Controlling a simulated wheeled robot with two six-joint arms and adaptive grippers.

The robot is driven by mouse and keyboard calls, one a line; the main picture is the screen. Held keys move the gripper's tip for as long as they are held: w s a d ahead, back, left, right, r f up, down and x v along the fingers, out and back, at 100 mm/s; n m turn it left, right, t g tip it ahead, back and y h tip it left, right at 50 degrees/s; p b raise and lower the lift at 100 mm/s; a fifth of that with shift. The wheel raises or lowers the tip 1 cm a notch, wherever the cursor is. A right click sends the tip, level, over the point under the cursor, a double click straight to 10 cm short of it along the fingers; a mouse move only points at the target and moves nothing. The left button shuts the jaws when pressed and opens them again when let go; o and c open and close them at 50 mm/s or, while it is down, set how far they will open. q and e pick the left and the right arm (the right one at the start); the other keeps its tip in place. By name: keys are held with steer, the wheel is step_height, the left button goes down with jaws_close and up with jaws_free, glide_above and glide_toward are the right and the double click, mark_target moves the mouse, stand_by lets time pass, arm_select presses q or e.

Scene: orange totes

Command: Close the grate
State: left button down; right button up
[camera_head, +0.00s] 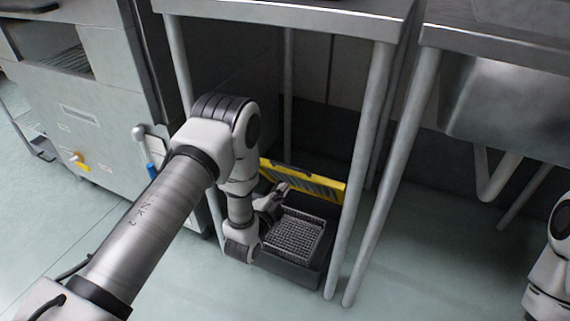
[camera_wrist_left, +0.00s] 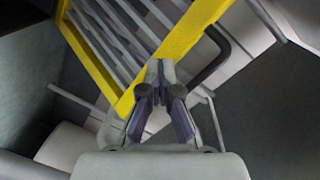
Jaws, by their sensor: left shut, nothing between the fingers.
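The grate (camera_head: 318,182) has a yellow frame and grey bars. It stands raised and tilted at the back of a dark floor box (camera_head: 290,272) under the steel table. In the left wrist view its yellow frame (camera_wrist_left: 182,40) and bars fill the upper middle. My left gripper (camera_head: 280,192) is shut and empty, just in front of the grate. In the left wrist view the closed fingertips (camera_wrist_left: 160,75) appear close to the frame's lower corner; I cannot tell whether they touch it. My right gripper is not in view.
A grey mesh basket (camera_head: 292,237) sits in the box. Table legs (camera_head: 362,170) stand to the right of the box, and a grey cabinet (camera_head: 95,110) stands at the left. A steel sink (camera_head: 510,105) is at the right. The floor in front is clear.

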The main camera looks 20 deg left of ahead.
arm_select(q)
steer(key=s+n+g+p, duration=0.2)
steer(key=n+g+p, duration=0.1)
steer(key=n, duration=0.4)
steer(key=n+g+p, duration=0.1)
steer(key=n+p, duration=0.3)
steer(key=p, duration=0.4)
glide_toward(286, 166)
steer(key=w+r, duration=0.3)
steer(key=r, duration=0.2)
steer(key=b+x, duration=0.4)
steer(key=x, duration=0.5)
steer(key=shift+w+f, duration=0.15)
steer(key=shift+f, duration=0.15)
steer(key=shift+s+f+b, duration=0.75)
steer(key=shift+s+f, duration=0.2)
steer(key=shift+f, duration=0.25)
steer(key=shift+s+f, duration=0.1)
steer(key=shift+s, duration=0.1)
steer(key=shift+f, duration=0.1)
